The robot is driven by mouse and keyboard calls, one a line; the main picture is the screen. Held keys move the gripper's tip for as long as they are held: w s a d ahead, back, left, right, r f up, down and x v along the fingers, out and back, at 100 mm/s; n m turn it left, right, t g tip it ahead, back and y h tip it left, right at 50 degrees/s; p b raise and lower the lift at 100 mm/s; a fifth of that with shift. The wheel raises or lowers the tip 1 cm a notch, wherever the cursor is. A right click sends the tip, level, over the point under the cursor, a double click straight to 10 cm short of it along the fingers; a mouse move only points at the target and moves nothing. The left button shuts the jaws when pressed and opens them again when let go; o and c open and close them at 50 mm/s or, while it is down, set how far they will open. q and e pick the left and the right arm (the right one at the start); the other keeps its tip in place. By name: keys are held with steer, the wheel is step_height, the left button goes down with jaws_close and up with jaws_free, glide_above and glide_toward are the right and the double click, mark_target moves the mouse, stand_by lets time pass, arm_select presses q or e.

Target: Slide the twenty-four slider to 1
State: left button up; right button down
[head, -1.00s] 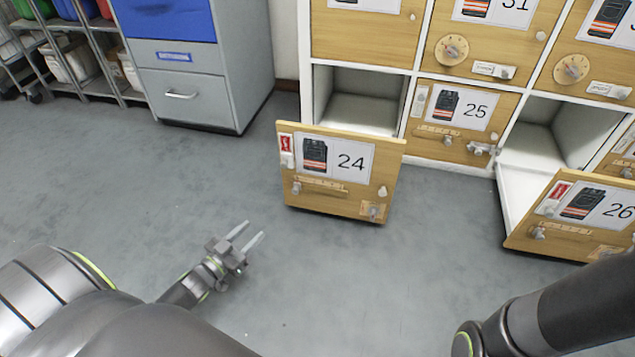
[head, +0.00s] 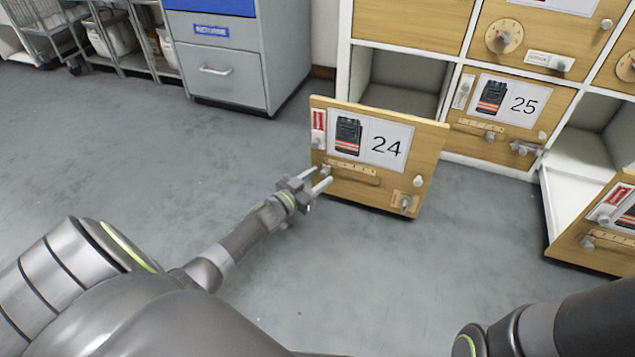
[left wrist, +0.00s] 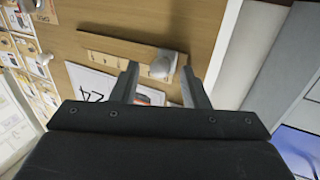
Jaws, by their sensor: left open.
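The number 24 drawer front (head: 428,150) stands pulled out from the cabinet. Low on it is a slider with a pale scale strip (head: 352,171) and a grey knob (head: 326,169) at the strip's left end in the head view. The scale marks are too small to read. My left gripper (head: 324,180) is open at the knob. In the left wrist view the knob (left wrist: 163,65) shows between and just past the two fingertips (left wrist: 159,74), and contact cannot be told. The strip (left wrist: 112,50) stretches left there. My right gripper is out of view.
Drawer 24 also bears a red tag (head: 318,122), a white knob (head: 418,181) and a small latch (head: 405,203). Door 25 (head: 508,108) is closed; another open drawer (head: 600,225) stands at right. A grey cabinet (head: 225,75) stands behind left. The floor between is clear.

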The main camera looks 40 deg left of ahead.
arm_select(q)
steer(key=shift+w, duration=0.15)
steer(key=shift+c, duration=0.3)
jaws_close()
steer(key=shift+w+d+r+p, duration=0.1)
steer(key=shift+w+d+p, duration=0.05)
steer(key=shift+d+p, duration=0.3)
steer(key=shift+w+d+r+p, duration=0.1)
steer(key=shift+d+p, duration=0.2)
steer(key=shift+d, duration=0.25)
steer(key=shift+d+f, duration=0.1)
steer(key=shift+d, duration=0.2)
steer(key=shift+f, duration=0.1)
steer(key=shift+o, duration=0.3)
jaws_free()
